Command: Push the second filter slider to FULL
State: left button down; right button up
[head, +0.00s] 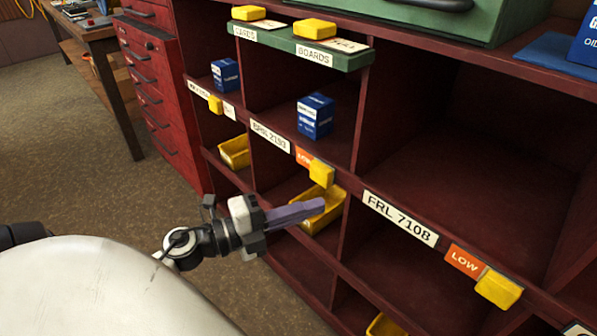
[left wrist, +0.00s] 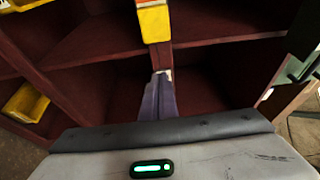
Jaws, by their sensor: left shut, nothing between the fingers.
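A dark red shelf has yellow sliders along its label strip. One slider (head: 321,173) sits beside an orange LOW tag by the label BRG 2193. Another slider (head: 498,288) sits beside an orange LOW tag by the label FRL 7108. A third slider (head: 215,104) is on the strip at the left. I cannot tell which is the second filter slider. My left gripper (head: 318,206) is shut and empty, just below the BRG 2193 slider. In the left wrist view its fingers (left wrist: 158,97) are together, with a yellow slider (left wrist: 154,22) above them, apart. My right gripper is out of view.
Yellow bins (head: 234,152) (head: 330,222) stand in the lower compartments, one behind my left fingers. Blue boxes (head: 315,116) (head: 226,75) stand above. A green ledge (head: 290,42) labelled CARDS and BOARDS holds two yellow blocks. A red drawer cabinet (head: 155,85) is at left.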

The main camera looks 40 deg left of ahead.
aim_at(321, 174)
pick_arm(q)
jog(key=x, duration=0.6)
jog(key=shift+r, duration=0.1)
jog(key=a, duration=0.3)
jog(key=shift+w+a+b, duration=0.15)
jog(key=shift+b, duration=0.2)
jog(key=shift+a, duration=0.35)
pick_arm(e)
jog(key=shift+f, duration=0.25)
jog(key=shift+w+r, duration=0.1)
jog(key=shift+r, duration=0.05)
